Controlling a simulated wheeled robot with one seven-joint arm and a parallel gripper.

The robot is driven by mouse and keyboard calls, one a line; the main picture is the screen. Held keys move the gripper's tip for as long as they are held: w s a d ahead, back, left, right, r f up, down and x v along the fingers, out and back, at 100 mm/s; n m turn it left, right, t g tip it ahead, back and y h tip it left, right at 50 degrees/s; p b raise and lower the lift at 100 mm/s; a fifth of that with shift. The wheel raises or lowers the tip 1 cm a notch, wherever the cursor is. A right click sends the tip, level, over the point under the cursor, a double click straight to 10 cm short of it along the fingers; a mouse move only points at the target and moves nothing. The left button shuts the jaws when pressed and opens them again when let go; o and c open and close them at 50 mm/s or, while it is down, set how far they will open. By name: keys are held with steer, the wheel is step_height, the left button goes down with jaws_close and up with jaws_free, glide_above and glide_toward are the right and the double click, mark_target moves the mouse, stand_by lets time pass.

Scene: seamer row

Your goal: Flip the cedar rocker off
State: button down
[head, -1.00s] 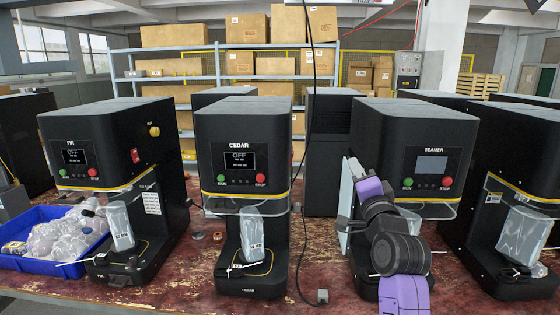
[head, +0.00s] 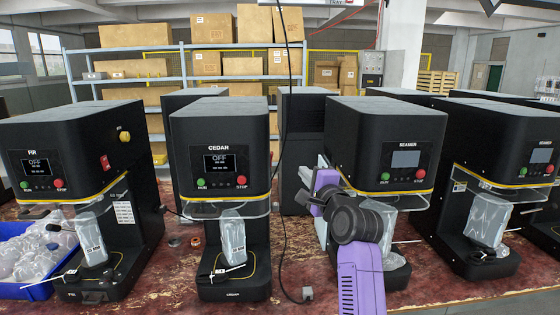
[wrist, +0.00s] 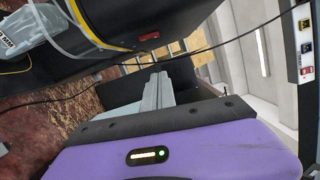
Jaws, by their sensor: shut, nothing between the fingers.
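The CEDAR machine (head: 220,148) is a black unit on the bench, with a lit display (head: 219,163) reading OFF. A red rocker (wrist: 149,36) shows in the wrist view on a dark machine side above a yellow stripe. It appears to be CEDAR's; in the head view that side is turned almost edge-on. My gripper is shut and empty; its grey fingers (wrist: 158,92) are together in the wrist view, below and apart from the rocker.
The FIR machine (head: 70,150) stands left, with its own red rocker (head: 105,162) on its side. A black cable (head: 286,110) hangs between CEDAR and my arm. A blue bin (head: 40,290) of clear pouches is at far left. Some bench between CEDAR and SEAMER is clear.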

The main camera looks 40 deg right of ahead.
steer(key=w+p, duration=0.3)
steer(key=w, duration=0.8)
steer(key=shift+r, duration=0.4)
steer(key=shift+w, duration=0.1)
steer(key=shift+w+a+r+n+p, duration=0.1)
steer(key=shift+w+a+n+p, duration=0.05)
steer(key=shift+a+n+p, duration=0.15)
steer(key=shift+d, duration=0.15)
